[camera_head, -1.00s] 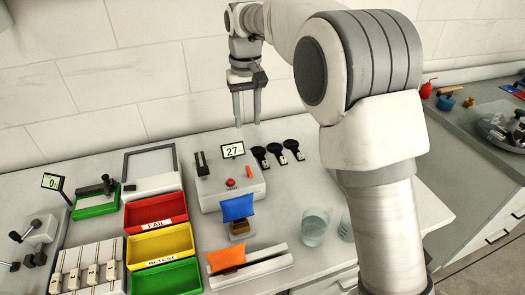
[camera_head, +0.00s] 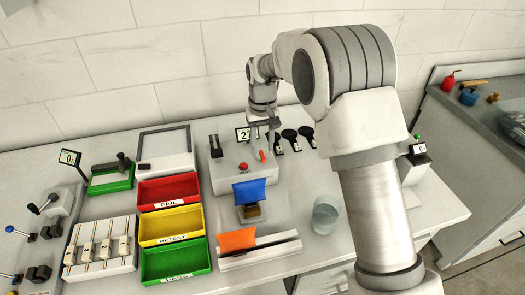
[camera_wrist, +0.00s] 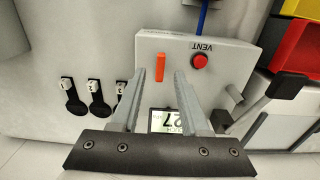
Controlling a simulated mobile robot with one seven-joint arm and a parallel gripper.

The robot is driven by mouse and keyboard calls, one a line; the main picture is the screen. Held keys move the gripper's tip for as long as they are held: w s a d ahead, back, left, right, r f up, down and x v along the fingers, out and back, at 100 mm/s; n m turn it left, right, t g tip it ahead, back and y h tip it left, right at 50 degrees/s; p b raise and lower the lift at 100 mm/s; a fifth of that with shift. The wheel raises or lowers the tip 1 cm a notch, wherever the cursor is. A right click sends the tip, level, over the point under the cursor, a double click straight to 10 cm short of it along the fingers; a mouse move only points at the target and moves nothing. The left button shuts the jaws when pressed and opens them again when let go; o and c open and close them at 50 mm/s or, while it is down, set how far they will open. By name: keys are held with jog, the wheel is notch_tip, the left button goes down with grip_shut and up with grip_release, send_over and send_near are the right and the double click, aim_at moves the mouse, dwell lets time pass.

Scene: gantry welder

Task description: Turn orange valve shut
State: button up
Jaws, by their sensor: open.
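The orange valve handle (camera_wrist: 161,66) is a narrow bar on top of the light grey test unit (camera_wrist: 222,50), beside the red button marked VENT (camera_wrist: 200,61). In the head view the orange handle (camera_head: 262,156) shows small at the unit's right side, just below my gripper (camera_head: 265,142). In the wrist view my gripper (camera_wrist: 160,74) is open, with one finger on each side of the handle in the picture. Gaps show between the handle and both fingers. I cannot tell how far above the handle the fingertips are.
Several black-handled tools (camera_head: 290,136) lie right of the unit. A blue pouch (camera_head: 249,191) is in front. Red FAIL (camera_head: 168,189), yellow RETEST (camera_head: 170,225) and green PASS (camera_head: 175,260) bins stand left. A clear beaker (camera_head: 326,214) is front right.

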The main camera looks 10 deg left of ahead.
aim_at(262, 157)
jog(key=shift+f, duration=1.2)
grip_shut()
